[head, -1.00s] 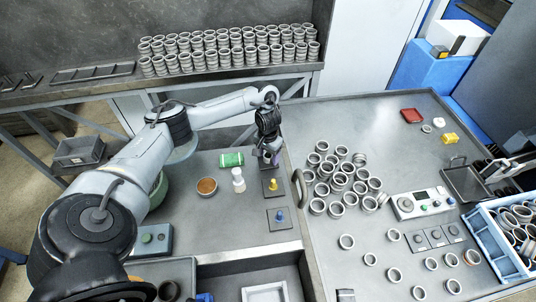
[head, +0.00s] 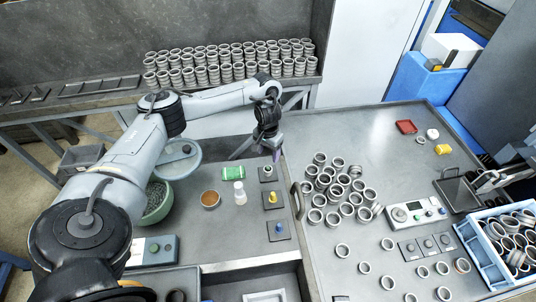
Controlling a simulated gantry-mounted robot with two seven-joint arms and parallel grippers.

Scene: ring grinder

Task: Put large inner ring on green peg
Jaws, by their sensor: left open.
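Three dark square bases stand in a column on the left work table. The farthest base (head: 268,174) carries a small pale grey ring shape (head: 267,169); the peg inside it is too small to make out, so I cannot tell its colour. The middle base has a yellow peg (head: 272,197) and the nearest a blue peg (head: 280,228), both bare. My left gripper (head: 276,156) is open, pointing down just above and behind the farthest base, apart from the ring. My right gripper is not in view.
Many loose rings (head: 340,187) lie on the right table. Stacked rings (head: 230,65) line the back shelf. A white bottle (head: 240,193), a green cylinder (head: 232,172) and an orange-brown dish (head: 210,198) stand left of the bases. A blue crate (head: 478,253) of rings is at right.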

